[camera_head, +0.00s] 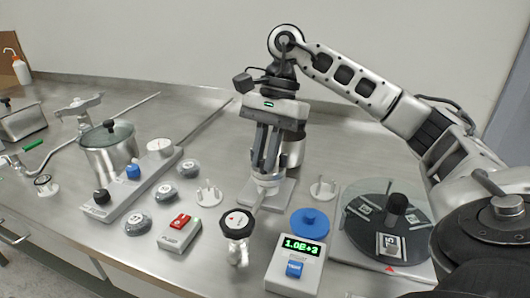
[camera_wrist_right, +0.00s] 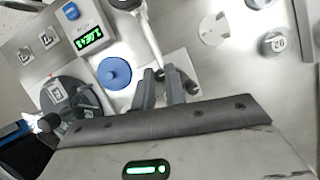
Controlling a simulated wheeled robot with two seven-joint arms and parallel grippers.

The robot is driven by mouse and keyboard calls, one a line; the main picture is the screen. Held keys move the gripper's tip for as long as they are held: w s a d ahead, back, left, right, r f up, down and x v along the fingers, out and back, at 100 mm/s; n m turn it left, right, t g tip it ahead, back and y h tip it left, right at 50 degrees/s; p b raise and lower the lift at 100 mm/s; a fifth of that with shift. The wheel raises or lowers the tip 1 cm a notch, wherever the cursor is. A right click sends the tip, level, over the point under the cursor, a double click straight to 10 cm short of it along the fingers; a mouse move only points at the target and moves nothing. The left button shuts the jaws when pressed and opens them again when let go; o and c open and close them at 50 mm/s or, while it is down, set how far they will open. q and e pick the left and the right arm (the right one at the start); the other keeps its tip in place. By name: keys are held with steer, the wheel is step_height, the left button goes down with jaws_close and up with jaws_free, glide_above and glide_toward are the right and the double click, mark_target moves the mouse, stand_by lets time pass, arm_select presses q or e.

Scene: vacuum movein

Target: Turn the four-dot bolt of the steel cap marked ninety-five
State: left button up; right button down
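Several round grey caps with small marked labels lie left of centre in the head view: one near the front (camera_head: 137,222), one behind it (camera_head: 165,193) and one farther back (camera_head: 188,168). Their numbers are too small to read surely, so I cannot tell which is ninety-five. One cap (camera_wrist_right: 273,44) shows in the right wrist view. I cannot make out any bolt dots. My right gripper (camera_head: 267,174) points down over a white fixture (camera_head: 268,183), fingers a little apart; it also shows in the wrist view (camera_wrist_right: 160,72). I cannot tell whether it grips the fixture. My left gripper is out of view.
A blue disc (camera_head: 309,222) and a box with a green display (camera_head: 300,248) stand right of the fixture. A dark round turntable (camera_head: 360,218) is farther right. A red-button box (camera_head: 180,232), a black-rimmed dial (camera_head: 237,223) and a lidded pot (camera_head: 108,155) stand left.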

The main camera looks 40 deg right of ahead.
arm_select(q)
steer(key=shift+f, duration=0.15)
arm_select(e)
steer(key=shift+m, duration=0.3)
steer(key=shift+b, duration=0.35)
steer(key=m+t+b, duration=0.1)
steer(key=m, duration=0.1)
steer(key=shift+s+f+m, duration=0.1)
steer(key=shift+s+m, duration=0.05)
steer(key=shift+m, duration=0.15)
steer(key=shift+m+t+b, duration=0.35)
steer(key=shift+m+t, duration=0.15)
steer(key=shift+m, duration=0.3)
steer(key=shift+m+t+b, duration=0.3)
steer(key=shift+m+t, duration=0.1)
steer(key=shift+m, duration=0.7)
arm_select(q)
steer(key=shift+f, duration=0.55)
arm_select(e)
steer(key=shift+s+m+h, duration=0.1)
steer(key=shift+m+h, duration=0.2)
steer(key=shift+m, duration=0.5)
steer(key=shift+t, duration=0.3)
steer(key=c, duration=1.4)
jaws_free()
steer(key=shift+c, duration=0.2)
